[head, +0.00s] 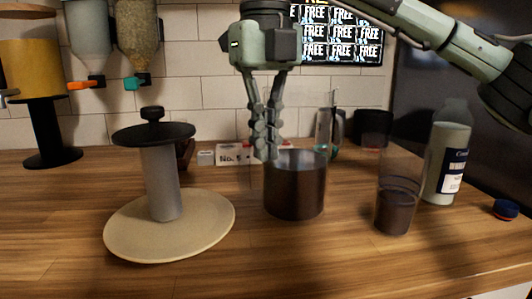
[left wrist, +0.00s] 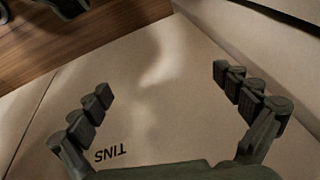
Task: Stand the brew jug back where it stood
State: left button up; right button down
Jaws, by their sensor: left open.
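The brew jug appears to be the wide dark brown vessel (head: 295,190) in the middle of the counter in the head view. Its rim is open and it is upright; I cannot tell whether its base touches the wood. My right gripper (head: 266,152) points down at the jug's left rim, with its fingers drawn together on the rim. The exact contact is hard to see. My left gripper (left wrist: 165,95) shows only in the left wrist view. It is open and empty above a cardboard surface (left wrist: 130,125) marked TINS.
A round pale board (head: 125,240) with a black-topped grey stand (head: 163,185) is left of the jug. A tall glass (head: 395,208) with dark contents and a white bottle (head: 447,155) stand to the right, near a blue cap (head: 505,209). The front counter is clear.

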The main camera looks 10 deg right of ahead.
aim_at(266, 90)
pick_arm(q)
jog(key=shift+r, duration=0.25)
pick_arm(e)
jog(key=shift+f, duration=0.6)
pick_arm(q)
jog(key=shift+f, duration=0.1)
pick_arm(e)
jog(key=shift+f, duration=0.1)
jog(key=c, duration=2.2)
grip_release()
jog(key=shift+f, duration=0.15)
pick_arm(q)
jog(key=shift+r, duration=0.2)
pick_arm(e)
jog(key=o, duration=0.5)
pick_arm(q)
jog(key=shift+r, duration=0.1)
pick_arm(e)
notch_tip(266, 90, up, 12)
jog(key=p, duration=0.2)
jog(key=shift+f+p, duration=0.15)
jog(key=shift+p, duration=0.25)
pick_arm(q)
notch_tip(266, 90, down, 7)
jog(key=shift+s+h, duration=0.3)
jog(key=shift+s, duration=0.05)
pick_arm(e)
jog(key=shift+r, duration=0.35)
pick_arm(q)
jog(key=shift+d, duration=0.1)
